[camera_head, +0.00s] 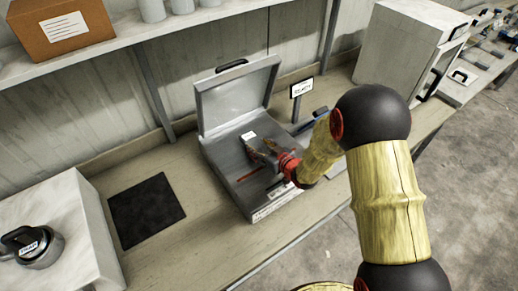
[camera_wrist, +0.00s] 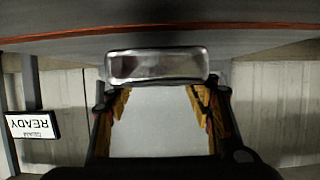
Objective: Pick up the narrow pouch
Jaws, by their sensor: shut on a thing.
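In the wrist view, a narrow silvery pouch (camera_wrist: 157,66) lies crosswise at the tips of my gripper (camera_wrist: 160,92), whose two fingers stand apart on either side and are shut on it. In the head view, my gripper (camera_head: 258,149) reaches from the right into an open grey metal case (camera_head: 222,165). A small pale patch (camera_head: 249,134) shows at the fingertips; it seems to be part of the pouch, and the rest is hard to make out. I cannot tell whether the pouch touches the case floor.
The case's raised lid (camera_head: 235,97) stands behind my gripper. A READY sign (camera_head: 301,87) stands at its right. A black mat (camera_head: 146,210) lies to the left, beside a white box (camera_head: 75,220). A shelf (camera_head: 130,38) runs above. Bench between mat and case is clear.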

